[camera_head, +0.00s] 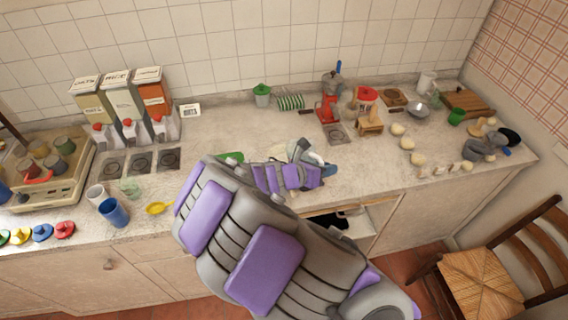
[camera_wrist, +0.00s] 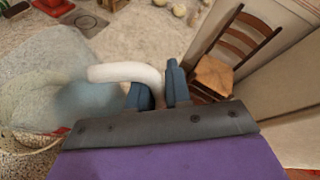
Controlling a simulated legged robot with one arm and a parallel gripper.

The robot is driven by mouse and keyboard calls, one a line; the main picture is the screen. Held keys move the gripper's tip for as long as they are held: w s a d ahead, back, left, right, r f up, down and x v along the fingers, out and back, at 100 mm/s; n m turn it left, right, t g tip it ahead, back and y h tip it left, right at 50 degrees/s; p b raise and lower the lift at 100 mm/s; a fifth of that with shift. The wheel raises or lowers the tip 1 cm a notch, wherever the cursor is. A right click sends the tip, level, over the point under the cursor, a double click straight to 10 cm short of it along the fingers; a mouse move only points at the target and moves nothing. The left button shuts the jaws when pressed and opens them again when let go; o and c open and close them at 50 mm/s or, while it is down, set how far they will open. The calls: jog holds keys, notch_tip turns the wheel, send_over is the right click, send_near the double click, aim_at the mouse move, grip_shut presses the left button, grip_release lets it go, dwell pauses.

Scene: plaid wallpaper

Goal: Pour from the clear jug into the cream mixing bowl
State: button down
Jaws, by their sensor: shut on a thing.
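My gripper (camera_wrist: 158,90) is shut on the pale handle (camera_wrist: 125,72) of the clear jug (camera_wrist: 75,98). The jug is see-through and bluish and fills the left of the wrist view. In the head view my gripper (camera_head: 326,168) is at the counter's front middle, and the jug (camera_head: 303,150) is mostly hidden by my arm. A beige curved rim, perhaps the cream mixing bowl (camera_wrist: 28,148), shows under and beside the jug at the lower left of the wrist view. Most of it is hidden. I cannot tell the jug's tilt or whether anything is flowing.
Dispensers (camera_head: 122,105) and a beige scale-like tray (camera_head: 45,170) stand on the left. A blue cup (camera_head: 113,212) and yellow spoon (camera_head: 158,208) are near the front edge. A red device (camera_head: 328,108) stands behind. A chair (camera_head: 490,265) is right. The counter behind my gripper has free room.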

jog(key=f+m+b, duration=0.1)
jog(key=b, duration=0.1)
jog(key=s+d+f+m+t+y+b, duration=0.1)
jog(key=b, duration=0.2)
jog(key=s+f+b, duration=0.1)
jog(key=b, duration=0.1)
jog(key=shift+d+m+t+b, duration=0.3)
jog(key=shift+d+m+b, duration=0.05)
jog(key=shift+m+b, duration=0.05)
jog(key=shift+y, duration=0.3)
